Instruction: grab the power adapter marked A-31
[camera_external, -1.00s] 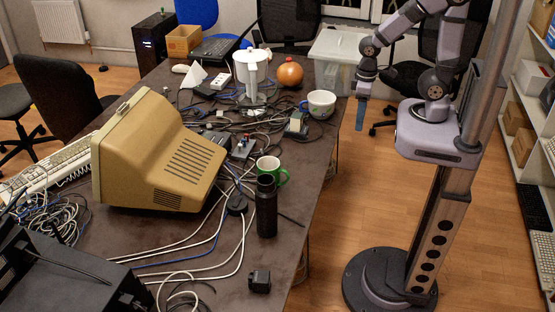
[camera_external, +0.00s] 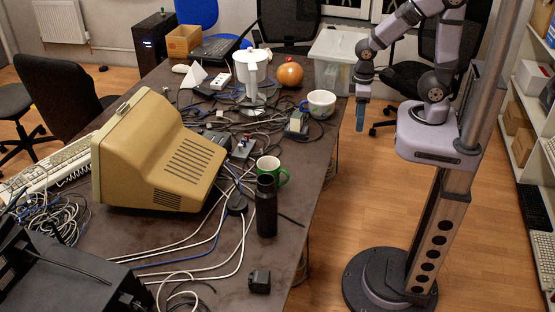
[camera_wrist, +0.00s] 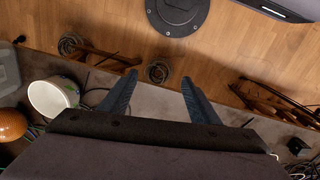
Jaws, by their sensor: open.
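My gripper (camera_external: 361,118) hangs fingers down beside the table's right edge, past the white mug, in the external view. In the wrist view my gripper (camera_wrist: 158,82) is open, with nothing between the two fingers. A small black adapter-like block (camera_external: 260,281) sits alone near the table's front right. A similar dark block shows at the right of the wrist view (camera_wrist: 298,146). Another boxy adapter (camera_external: 297,123) stands among cables beside the white mug, and a dark block with plugs (camera_external: 242,148) lies near the green mug. No A-31 marking can be read on any of them.
The table (camera_external: 212,272) also holds a white mug (camera_external: 321,104), an orange ball (camera_external: 290,74), a green mug (camera_external: 279,172), a tall black bottle (camera_external: 266,206) and a beige monitor (camera_external: 150,155). Cables tangle across its middle. The table's front right corner is fairly open.

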